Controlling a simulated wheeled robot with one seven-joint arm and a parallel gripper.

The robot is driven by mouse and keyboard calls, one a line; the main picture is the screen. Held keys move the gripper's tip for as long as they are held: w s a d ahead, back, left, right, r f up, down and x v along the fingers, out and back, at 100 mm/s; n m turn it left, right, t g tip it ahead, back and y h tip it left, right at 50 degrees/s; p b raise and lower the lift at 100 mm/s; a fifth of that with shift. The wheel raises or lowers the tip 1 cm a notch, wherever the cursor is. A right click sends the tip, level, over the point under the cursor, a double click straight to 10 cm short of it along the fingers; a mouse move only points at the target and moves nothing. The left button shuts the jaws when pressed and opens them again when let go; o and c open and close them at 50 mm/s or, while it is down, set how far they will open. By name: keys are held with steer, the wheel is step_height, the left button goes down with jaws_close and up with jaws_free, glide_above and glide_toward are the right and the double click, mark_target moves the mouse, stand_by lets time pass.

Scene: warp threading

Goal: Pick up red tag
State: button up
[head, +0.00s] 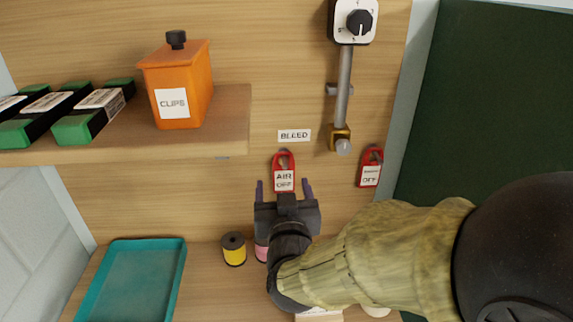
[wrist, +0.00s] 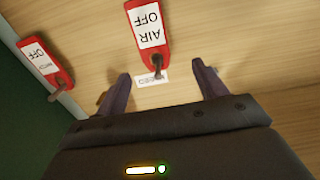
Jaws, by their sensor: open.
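A red tag (head: 284,158) with a white label reading "AIR OFF" hangs on the wooden back panel below the "BLEED" label. It also shows in the wrist view (wrist: 148,27), upside down, hanging from a peg. A second red tag (head: 370,168) with a white label ending in "OFF" hangs to its right; the wrist view shows it at the left (wrist: 44,62). My gripper (head: 284,187) is open, its two fingers apart on either side of the lower end of the "AIR OFF" tag in the head view.
A shelf (head: 230,105) above left holds an orange "CLIPS" box (head: 190,85) and green-black boxes (head: 75,125). A teal tray (head: 180,265), a yellow spool (head: 234,249) and a partly hidden pink spool (head: 261,252) stand below. A metal rod with valve (head: 343,90) hangs above right.

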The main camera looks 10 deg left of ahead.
mark_target(285, 169)
steer(key=shift+x, duration=0.75)
steer(key=shift+d+p+x, duration=0.2)
steer(key=shift+p+x, duration=0.8)
steer(key=shift+x, duration=0.3)
steer(key=shift+d+p+x, duration=0.15)
steer(key=shift+p+x, duration=0.8)
steer(key=shift+x, duration=0.35)
steer(key=shift+w+r, duration=0.1)
steer(key=shift+w, duration=0.05)
steer(key=c, duration=1.1)
